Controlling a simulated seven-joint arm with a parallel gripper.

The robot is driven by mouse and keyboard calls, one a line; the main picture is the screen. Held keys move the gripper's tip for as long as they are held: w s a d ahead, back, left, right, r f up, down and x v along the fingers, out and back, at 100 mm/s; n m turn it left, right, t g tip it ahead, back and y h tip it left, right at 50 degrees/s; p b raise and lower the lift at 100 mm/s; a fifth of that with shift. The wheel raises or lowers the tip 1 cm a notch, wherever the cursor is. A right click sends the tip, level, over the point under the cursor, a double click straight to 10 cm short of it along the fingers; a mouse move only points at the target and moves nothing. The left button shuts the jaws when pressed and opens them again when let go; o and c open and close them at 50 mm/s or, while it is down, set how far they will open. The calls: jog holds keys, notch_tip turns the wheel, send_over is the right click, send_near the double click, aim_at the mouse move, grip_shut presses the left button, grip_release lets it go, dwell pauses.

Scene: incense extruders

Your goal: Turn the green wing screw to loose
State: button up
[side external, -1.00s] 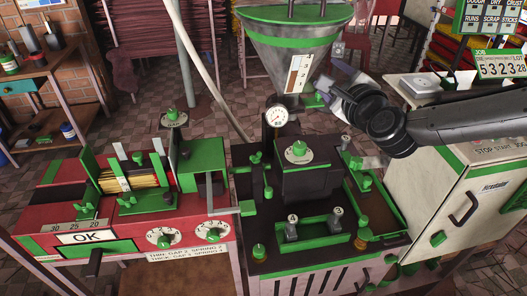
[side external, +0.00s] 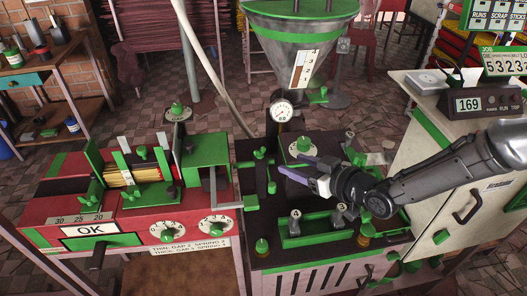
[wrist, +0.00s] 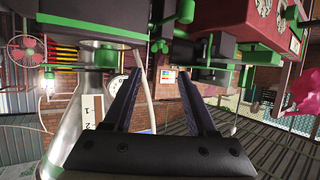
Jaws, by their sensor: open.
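Several green wing-shaped screws show, and I cannot tell for sure which one the task names. One green wing screw (side external: 259,155) stands on the black extruder bed, left of the round dial (side external: 303,147). My gripper (side external: 292,165) is open, its two fingers pointing left over the extruder just in front of that dial. The fingers are apart from that screw, to its right. In the wrist view my open gripper (wrist: 161,62) has nothing between its fingers. A green knob (wrist: 186,12) shows at the top there, beyond the fingertips.
The metal hopper (side external: 292,50) and pressure gauge (side external: 281,111) stand behind my fingers. A green tray (side external: 312,238) with small weights lies in front of and below my gripper. The red machine (side external: 62,212) is at the left, the white cabinet (side external: 432,150) at the right.

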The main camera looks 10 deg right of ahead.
aim_at(261, 151)
jog(key=x, duration=1.3)
jog(key=shift+w+r, duration=0.1)
jog(key=shift+w, duration=0.05)
grip_shut()
